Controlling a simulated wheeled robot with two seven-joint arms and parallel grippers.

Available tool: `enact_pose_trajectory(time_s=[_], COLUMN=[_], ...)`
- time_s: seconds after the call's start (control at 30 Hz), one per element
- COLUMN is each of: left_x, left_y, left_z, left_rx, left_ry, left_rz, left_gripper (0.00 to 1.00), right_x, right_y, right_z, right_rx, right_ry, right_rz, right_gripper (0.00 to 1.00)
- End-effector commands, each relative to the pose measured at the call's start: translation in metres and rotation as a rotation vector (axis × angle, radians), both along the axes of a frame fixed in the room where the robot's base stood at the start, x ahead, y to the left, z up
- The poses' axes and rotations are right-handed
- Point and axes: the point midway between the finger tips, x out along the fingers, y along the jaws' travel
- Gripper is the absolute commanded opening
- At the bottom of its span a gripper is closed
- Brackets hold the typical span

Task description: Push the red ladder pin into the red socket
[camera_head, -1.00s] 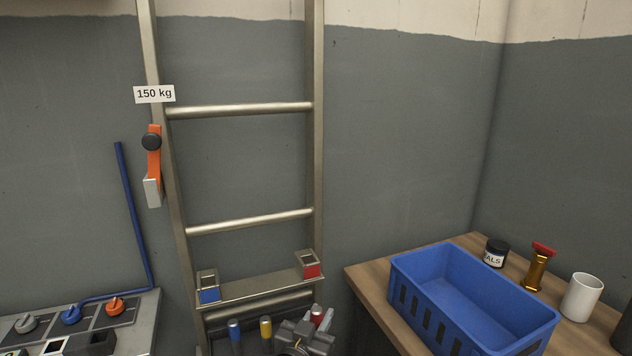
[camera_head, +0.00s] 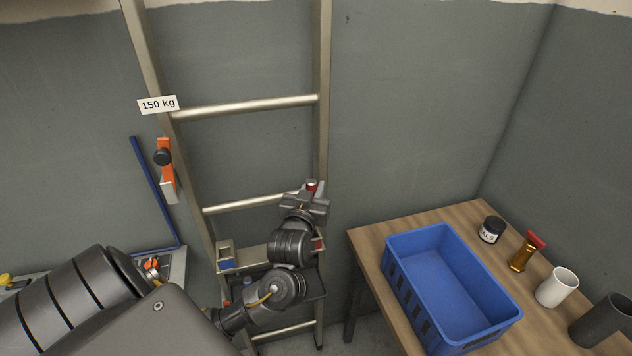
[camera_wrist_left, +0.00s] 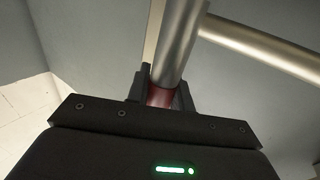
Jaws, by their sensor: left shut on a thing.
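My left gripper (camera_head: 312,189) is shut on the red ladder pin (camera_head: 312,184). It holds the pin in front of the ladder's right rail, above the shelf with the sockets. In the left wrist view, the fingers (camera_wrist_left: 159,92) clasp the pin's red band, and a metal shaft (camera_wrist_left: 180,45) extends upward from it. The red socket (camera_head: 319,245) is at the shelf's right end, below the gripper and mostly hidden behind my left arm. The pin is apart from it. My right gripper is not in view.
A blue socket (camera_head: 225,264) sits at the shelf's left end. The ladder's rung (camera_head: 245,203) passes close behind the gripper. A wooden table (camera_head: 365,255) with a blue crate (camera_head: 395,285) stands to the right. An orange clip (camera_head: 166,165) hangs on the left rail.

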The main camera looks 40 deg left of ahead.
Motion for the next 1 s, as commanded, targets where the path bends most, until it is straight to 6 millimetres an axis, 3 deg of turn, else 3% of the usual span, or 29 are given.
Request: enact_pose_trajectory(time_s=[0.43, 1.0], left_x=[-0.001, -0.001], left_y=[-0.002, -0.003], left_z=[0.001, -0.053], left_rx=[-0.003, -0.003], left_ry=[0.003, 0.002], left_rz=[-0.004, -0.005], left_gripper=[0.00, 0.00], right_x=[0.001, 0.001], right_y=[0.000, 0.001], right_z=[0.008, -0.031], right_rx=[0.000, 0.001], right_ry=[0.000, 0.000], right_rz=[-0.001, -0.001], right_gripper=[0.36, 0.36])
